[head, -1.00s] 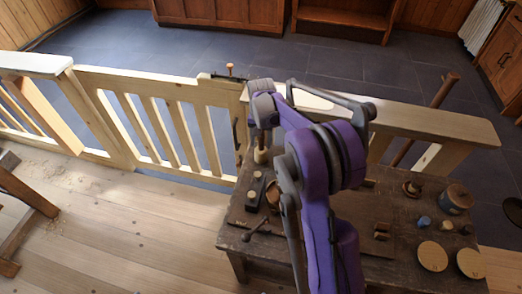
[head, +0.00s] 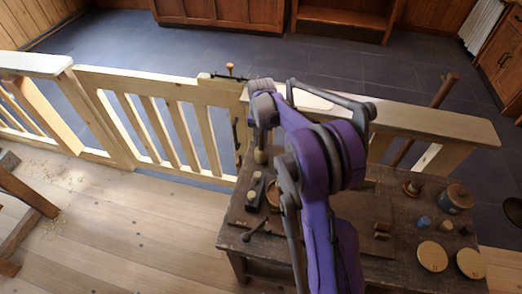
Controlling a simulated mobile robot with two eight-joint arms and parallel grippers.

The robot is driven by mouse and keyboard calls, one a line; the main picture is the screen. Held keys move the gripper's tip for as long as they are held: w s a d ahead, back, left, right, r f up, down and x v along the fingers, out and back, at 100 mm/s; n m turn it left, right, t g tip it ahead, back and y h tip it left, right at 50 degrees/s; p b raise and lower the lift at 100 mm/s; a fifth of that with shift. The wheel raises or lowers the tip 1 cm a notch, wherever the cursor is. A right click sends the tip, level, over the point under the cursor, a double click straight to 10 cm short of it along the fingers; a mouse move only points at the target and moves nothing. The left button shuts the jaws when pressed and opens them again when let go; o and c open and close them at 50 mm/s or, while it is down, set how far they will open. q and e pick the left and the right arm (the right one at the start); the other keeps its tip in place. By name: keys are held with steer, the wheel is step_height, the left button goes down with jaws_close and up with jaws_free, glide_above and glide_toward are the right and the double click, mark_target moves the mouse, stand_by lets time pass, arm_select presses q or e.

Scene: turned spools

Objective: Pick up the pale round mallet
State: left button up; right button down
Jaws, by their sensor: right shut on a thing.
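The pale round mallet (head: 261,156) shows as a small pale rounded piece at the back left of the dark workbench (head: 345,245). My right gripper (head: 262,143) is directly above it, pointing down, and is shut on it. The gripper and wrist hide the upper part of the mallet. I cannot tell whether the mallet touches the bench top. My left gripper is not in view.
A dark block (head: 253,192), a small brown bowl (head: 273,194) and a dark handled tool (head: 257,229) are near the mallet. A pale wooden railing (head: 160,92) runs behind the bench.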

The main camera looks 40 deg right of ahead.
stand_by(0.8)
step_height(320, 180, up, 10)
steer(key=c, duration=1.3)
jaws_free()
jaws_close()
